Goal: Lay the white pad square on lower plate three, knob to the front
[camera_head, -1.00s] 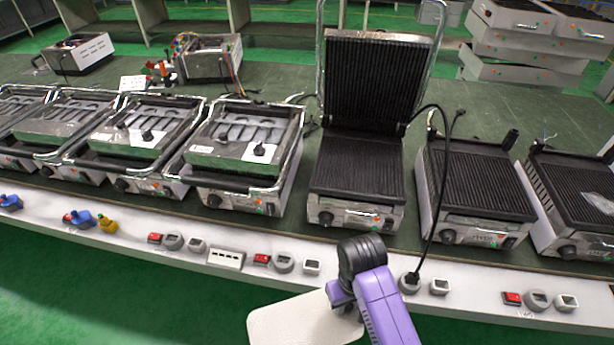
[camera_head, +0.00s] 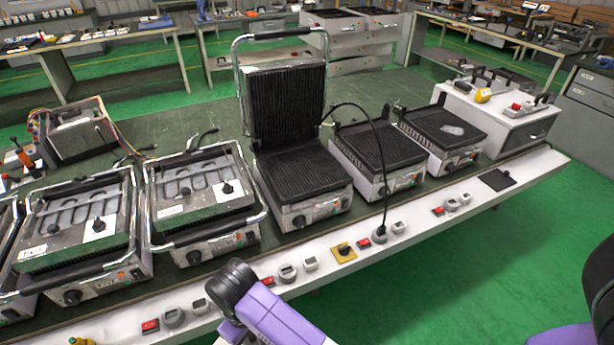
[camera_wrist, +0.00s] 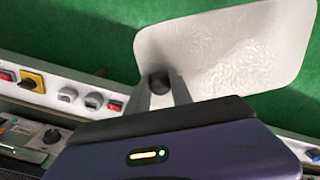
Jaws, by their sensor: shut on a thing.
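The white pad (camera_wrist: 228,55) shows in the wrist view, a flat sheet with rounded corners. My gripper (camera_wrist: 160,86) is shut on its black knob (camera_wrist: 158,81). The pad hangs over the green floor in front of the bench. In the head view the pad is out of frame and only my arm shows at the bottom edge. The grills stand on the bench beyond it. An open grill has a black ribbed lower plate (camera_head: 302,172); two lidless ribbed plates (camera_head: 378,146) (camera_head: 442,126) are to its right. I cannot tell which plate is number three.
Grills to the left (camera_head: 200,190) (camera_head: 75,228) have heating elements on top, each with a white square and black knob. A black cable (camera_head: 378,150) arches in front of the ribbed plates to a socket. The white front rail (camera_head: 405,228) carries switches. The raised lid (camera_head: 286,103) stands tall.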

